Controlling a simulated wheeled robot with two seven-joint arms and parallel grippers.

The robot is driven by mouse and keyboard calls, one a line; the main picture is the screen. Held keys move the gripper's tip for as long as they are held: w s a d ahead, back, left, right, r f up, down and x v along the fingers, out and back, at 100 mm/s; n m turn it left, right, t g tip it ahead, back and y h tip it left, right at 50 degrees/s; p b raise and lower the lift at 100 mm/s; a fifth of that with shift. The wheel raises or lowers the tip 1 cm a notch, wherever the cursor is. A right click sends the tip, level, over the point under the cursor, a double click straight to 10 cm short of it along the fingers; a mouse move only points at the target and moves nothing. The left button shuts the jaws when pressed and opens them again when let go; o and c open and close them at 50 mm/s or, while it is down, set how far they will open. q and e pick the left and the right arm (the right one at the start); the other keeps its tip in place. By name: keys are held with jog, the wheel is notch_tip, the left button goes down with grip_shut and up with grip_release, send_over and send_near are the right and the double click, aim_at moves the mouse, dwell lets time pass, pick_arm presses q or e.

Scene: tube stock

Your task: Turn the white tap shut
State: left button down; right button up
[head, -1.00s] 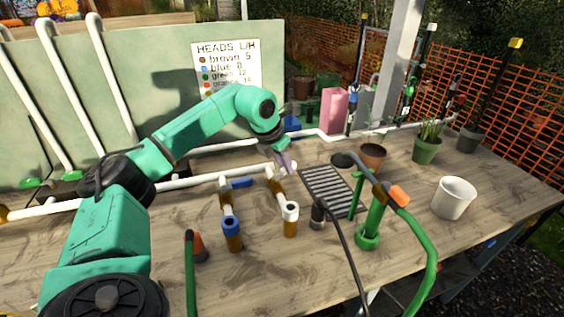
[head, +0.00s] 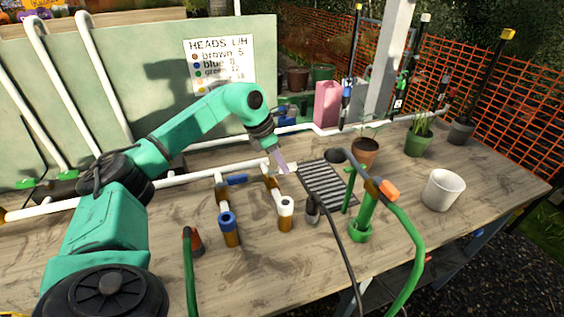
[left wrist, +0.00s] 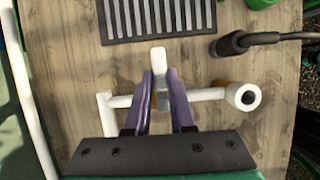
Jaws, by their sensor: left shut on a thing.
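In the left wrist view the lever points up toward the grate, crosswise to the branch pipe. In the head view my left gripper (head: 282,164) reaches down at the tap from the upper left, and the lever's end (head: 289,168) shows just right of the fingers. The fingers hide part of the tap body. My right gripper is out of view.
A blue tap (head: 237,180) with a blue-ended outlet stands left of the white one. A dark grate (head: 327,185) lies just right. A green hose (head: 407,240), a green stand (head: 363,220), pots and a white pot (head: 443,190) occupy the right side.

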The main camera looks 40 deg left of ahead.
pick_arm(q)
jog(key=shift+r, duration=0.1)
jog(key=c, duration=0.8)
grip_release()
jog(key=shift+o, duration=0.2)
jog(key=v, duration=1.4)
jog(key=shift+s+a+r, duration=0.15)
jog(key=shift+s+r, duration=0.05)
jog(key=shift+r, duration=0.05)
